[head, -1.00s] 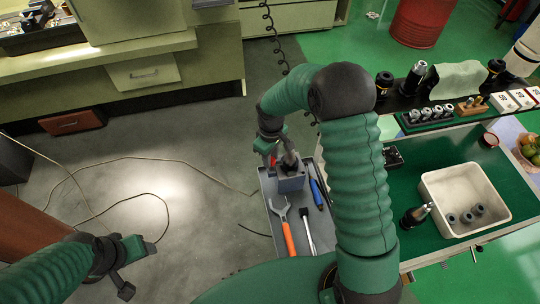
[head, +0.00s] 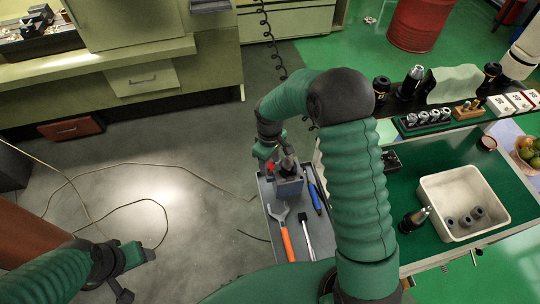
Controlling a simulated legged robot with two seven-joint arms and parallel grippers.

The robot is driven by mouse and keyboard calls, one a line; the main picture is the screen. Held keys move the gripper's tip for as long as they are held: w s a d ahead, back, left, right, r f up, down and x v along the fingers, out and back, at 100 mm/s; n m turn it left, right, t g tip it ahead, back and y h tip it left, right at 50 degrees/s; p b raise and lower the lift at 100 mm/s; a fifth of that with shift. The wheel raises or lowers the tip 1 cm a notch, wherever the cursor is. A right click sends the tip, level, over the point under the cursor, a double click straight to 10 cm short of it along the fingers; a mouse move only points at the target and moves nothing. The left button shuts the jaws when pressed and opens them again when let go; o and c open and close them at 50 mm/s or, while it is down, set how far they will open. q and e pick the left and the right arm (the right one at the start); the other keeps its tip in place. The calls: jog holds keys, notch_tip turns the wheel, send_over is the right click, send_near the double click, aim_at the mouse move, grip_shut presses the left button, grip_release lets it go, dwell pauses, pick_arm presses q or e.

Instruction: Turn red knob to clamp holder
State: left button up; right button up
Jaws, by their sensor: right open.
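The grey-blue clamp holder block (head: 290,188) stands on the narrow grey tray at the cart's left side, with a dark and metal tool piece (head: 288,165) upright in it. A small bit of the red knob (head: 270,166) shows at the block's upper left, mostly hidden by my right gripper. My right gripper (head: 277,157) is open at the knob and the tool piece; I cannot tell whether it touches either. My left gripper (head: 137,275) is open and empty over the floor at the lower left, far from the holder.
An orange-handled wrench (head: 287,240), a black-headed tool (head: 306,230) and a blue-handled tool (head: 315,198) lie on the tray (head: 272,230). To the right, the green cart top (head: 408,180) holds a white bin (head: 435,190) with grey parts. Floor at left is mostly clear, with cables.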

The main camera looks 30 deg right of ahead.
aim_at(270, 164)
notch_tip(270, 164, up, 16)
jog(key=b, duration=0.2)
jog(key=shift+r, duration=0.25)
